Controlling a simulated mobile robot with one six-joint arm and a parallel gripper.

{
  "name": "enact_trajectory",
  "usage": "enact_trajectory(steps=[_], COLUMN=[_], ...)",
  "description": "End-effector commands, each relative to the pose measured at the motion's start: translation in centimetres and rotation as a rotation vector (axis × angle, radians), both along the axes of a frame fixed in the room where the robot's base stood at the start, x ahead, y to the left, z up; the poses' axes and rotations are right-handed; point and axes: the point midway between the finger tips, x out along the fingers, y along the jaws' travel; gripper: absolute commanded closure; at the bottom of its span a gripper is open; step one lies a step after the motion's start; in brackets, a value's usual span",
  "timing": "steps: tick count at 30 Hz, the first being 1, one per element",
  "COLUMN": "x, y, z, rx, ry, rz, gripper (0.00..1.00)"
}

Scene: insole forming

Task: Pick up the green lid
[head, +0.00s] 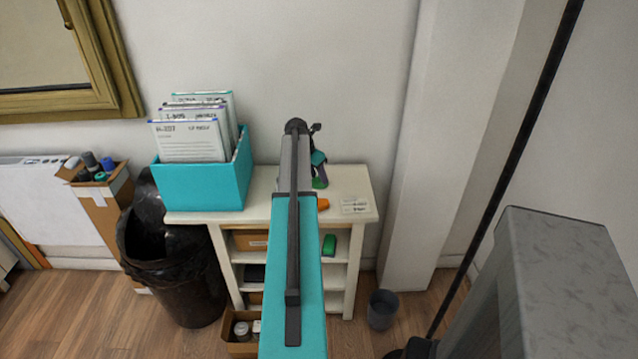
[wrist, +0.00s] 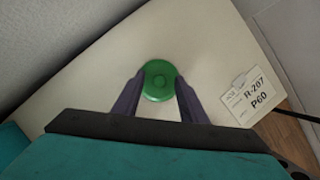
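The green lid (wrist: 159,80) is a round disc lying on the white shelf top, seen from above in the wrist view. In the head view a small part of the green lid (head: 320,183) shows just below my gripper (head: 318,158). In the wrist view my gripper (wrist: 158,92) is open, with one dark purple finger on each side of the lid's near half. The fingertips are close to the lid's rim; whether they touch it I cannot tell. My arm hides much of the shelf top in the head view.
A white shelf unit (head: 358,187) carries a teal box of papers (head: 203,185) at left. An orange item (head: 323,204) and a label card (head: 354,204) lie near the lid. The card (wrist: 250,97) is right of the lid in the wrist view. The wall is close behind.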

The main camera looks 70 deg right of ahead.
Motion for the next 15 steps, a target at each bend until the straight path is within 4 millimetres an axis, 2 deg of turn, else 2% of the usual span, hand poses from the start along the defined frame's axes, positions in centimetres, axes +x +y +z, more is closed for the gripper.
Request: enact_trajectory(steps=[10,15], x=[-0.04,-0.05], y=[-0.01,-0.02], z=[0.03,0.05], rx=[0.0,0.0], ry=[0.0,0.0], rz=[-0.001,-0.001], gripper=[0.63,0.92])
